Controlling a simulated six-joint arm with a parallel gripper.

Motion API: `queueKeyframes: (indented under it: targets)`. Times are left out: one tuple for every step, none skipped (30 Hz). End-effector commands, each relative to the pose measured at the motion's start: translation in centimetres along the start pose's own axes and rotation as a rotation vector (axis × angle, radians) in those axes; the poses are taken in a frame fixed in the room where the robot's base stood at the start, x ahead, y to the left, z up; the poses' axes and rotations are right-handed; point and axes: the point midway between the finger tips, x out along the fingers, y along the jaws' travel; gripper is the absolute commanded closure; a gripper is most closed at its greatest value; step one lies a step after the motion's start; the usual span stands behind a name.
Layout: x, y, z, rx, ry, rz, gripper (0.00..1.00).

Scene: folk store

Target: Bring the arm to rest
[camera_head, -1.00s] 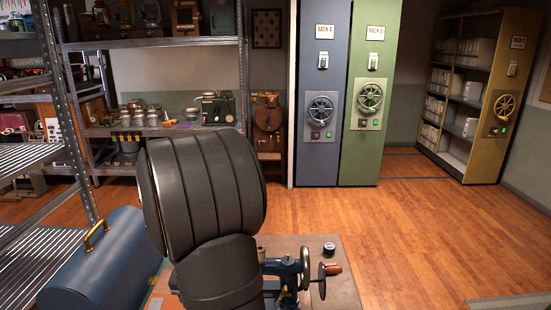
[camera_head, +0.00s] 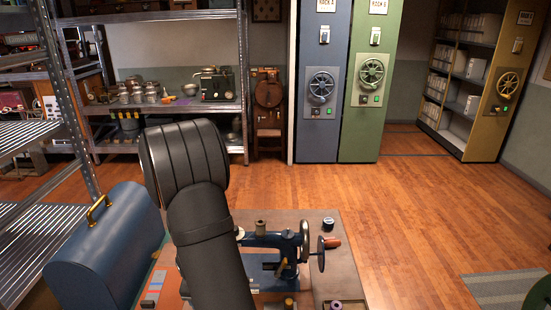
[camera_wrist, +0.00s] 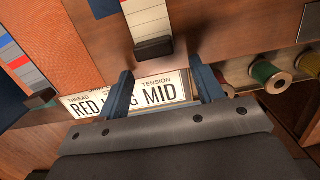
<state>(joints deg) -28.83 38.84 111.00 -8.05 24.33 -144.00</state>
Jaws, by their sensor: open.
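In the head view my black arm (camera_head: 205,230) rises in front of the table (camera_head: 340,285) and hides my gripper. In the wrist view my gripper (camera_wrist: 163,76) is open, its two blue fingers apart with nothing held between them. Beyond the fingers is a white card (camera_wrist: 150,92) reading "RED", a partly covered word and "MID". A pale scale strip with a black slider knob (camera_wrist: 154,47) lies just past the fingertips. A second black knob (camera_wrist: 41,98) sits below a red and blue striped scale. I cannot tell whether the fingers touch anything.
A blue sewing machine (camera_head: 275,245) stands on the table, close right of my arm. A blue case (camera_head: 105,245) with a brass handle is at left, beside metal shelving (camera_head: 30,160). Thread spools (camera_wrist: 265,72) sit right of my gripper.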

Motion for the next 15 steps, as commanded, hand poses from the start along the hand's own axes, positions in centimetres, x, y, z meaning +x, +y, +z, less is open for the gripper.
queueKeyframes:
  targets:
    - [-0.1, 0.0, -0.7, -0.002, 0.0, 0.0, 0.39]
    - [-0.2, 0.0, -1.1, -0.002, 0.0, 0.0, 0.39]
    - [-0.2, 0.0, -1.5, -0.003, 0.0, 0.0, 0.39]
    - [-0.3, 0.0, -1.8, -0.002, 0.0, 0.0, 0.39]
    - [-0.3, 0.0, -2.0, -0.001, 0.0, 0.0, 0.39]
    - [-0.4, 0.0, -2.2, -0.001, 0.0, 0.0, 0.39]
    - [-0.4, 0.0, -2.4, -0.001, 0.0, 0.0, 0.39]
    - [-0.4, 0.0, -2.5, -0.001, 0.0, 0.0, 0.39]
    - [-0.4, 0.0, -2.6, -0.001, 0.0, 0.0, 0.39]
    - [-0.4, 0.0, -2.6, -0.001, 0.0, 0.0, 0.39]
    - [-0.4, 0.0, -2.6, -0.001, 0.0, 0.0, 0.39]
    - [-0.4, 0.0, -2.7, 0.0, 0.0, 0.0, 0.39]
    - [-0.4, 0.0, -2.6, 0.0, 0.0, 0.0, 0.39]
    - [-0.4, 0.0, -2.6, 0.0, 0.0, 0.0, 0.39]
    - [-0.4, 0.0, -2.6, 0.0, 0.0, 0.0, 0.39]
